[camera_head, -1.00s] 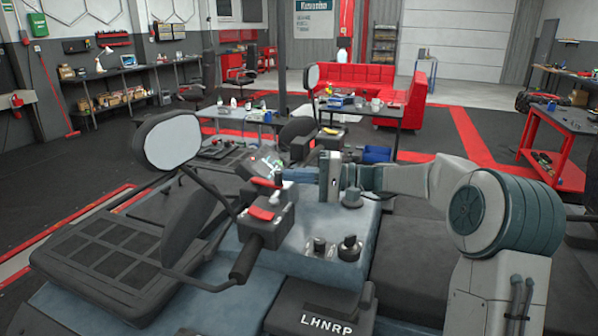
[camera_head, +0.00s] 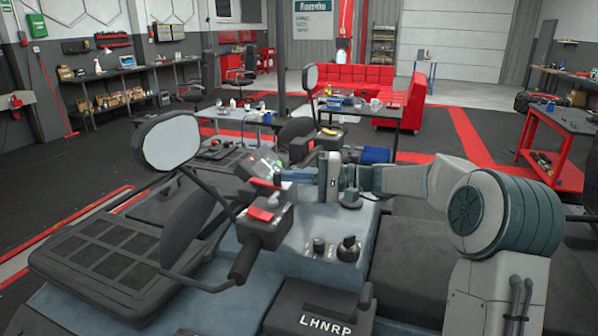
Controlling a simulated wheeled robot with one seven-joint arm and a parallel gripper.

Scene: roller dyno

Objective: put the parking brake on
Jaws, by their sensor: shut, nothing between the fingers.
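A quad-type vehicle fills the foreground, seen over its handlebar. A black switch box (camera_head: 265,222) with a red switch (camera_head: 260,214) sits by the dark left grip (camera_head: 244,260). A thin curved lever (camera_head: 190,284) runs beside the grip. No part is clearly readable as the parking brake. My gripper (camera_head: 284,173) points left above the blue-grey console, beyond the switch box. It looks shut and empty. My wrist hides part of the console's far side.
Two dark knobs (camera_head: 348,248) stand on the console. A gear selector housing (camera_head: 318,312) marked LHNRP is at the front. A round mirror (camera_head: 166,144) on a stalk rises at left; a second mirror (camera_head: 310,77) stands farther back. Tables and a red sofa (camera_head: 362,88) are well behind.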

